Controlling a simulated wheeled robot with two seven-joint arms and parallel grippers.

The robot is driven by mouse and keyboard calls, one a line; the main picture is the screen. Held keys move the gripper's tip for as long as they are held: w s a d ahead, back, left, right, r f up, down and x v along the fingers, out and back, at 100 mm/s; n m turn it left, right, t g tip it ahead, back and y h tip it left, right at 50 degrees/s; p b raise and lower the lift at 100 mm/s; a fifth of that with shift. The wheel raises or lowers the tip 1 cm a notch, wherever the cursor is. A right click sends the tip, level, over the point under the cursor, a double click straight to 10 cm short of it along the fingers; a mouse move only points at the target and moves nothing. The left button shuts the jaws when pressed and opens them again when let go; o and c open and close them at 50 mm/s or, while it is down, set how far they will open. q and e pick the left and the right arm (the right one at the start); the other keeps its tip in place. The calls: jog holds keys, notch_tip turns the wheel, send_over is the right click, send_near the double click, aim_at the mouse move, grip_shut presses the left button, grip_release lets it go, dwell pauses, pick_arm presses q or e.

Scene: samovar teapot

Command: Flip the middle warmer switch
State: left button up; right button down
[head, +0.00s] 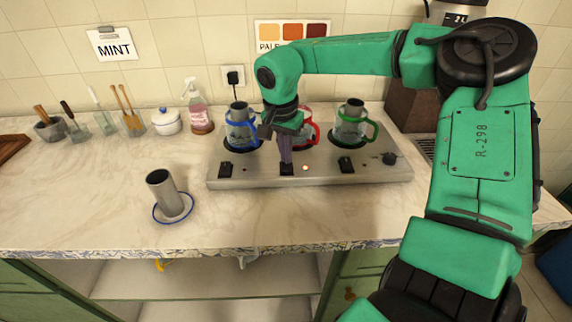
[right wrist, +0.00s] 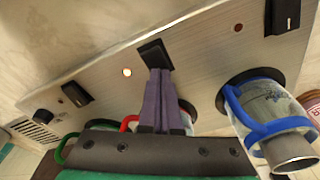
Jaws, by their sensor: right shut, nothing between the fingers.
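The warmer (head: 320,178) is a long metal base on the counter with three black switches along its front. The middle switch (head: 287,170) also shows in the right wrist view (right wrist: 153,52). My right gripper (head: 286,160) is shut and empty, its purple fingers pointing down at the middle switch. In the right wrist view its fingertips (right wrist: 159,72) meet the lower edge of that switch and seem to touch it. A small light (right wrist: 127,72) beside the middle switch glows. The left switch (head: 225,170) and right switch (head: 347,165) stand clear. My left gripper is out of view.
A blue-handled pot (head: 241,130), a red-handled one (head: 308,128), partly hidden by my arm, and a green-handled one (head: 352,125) stand on the warmer. A grey cylinder (head: 168,190) stands front left. A knob (head: 389,158) is at the warmer's right end.

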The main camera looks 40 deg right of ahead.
notch_tip(320, 180, up, 7)
jog(key=p, duration=0.5)
dwell(0.3)
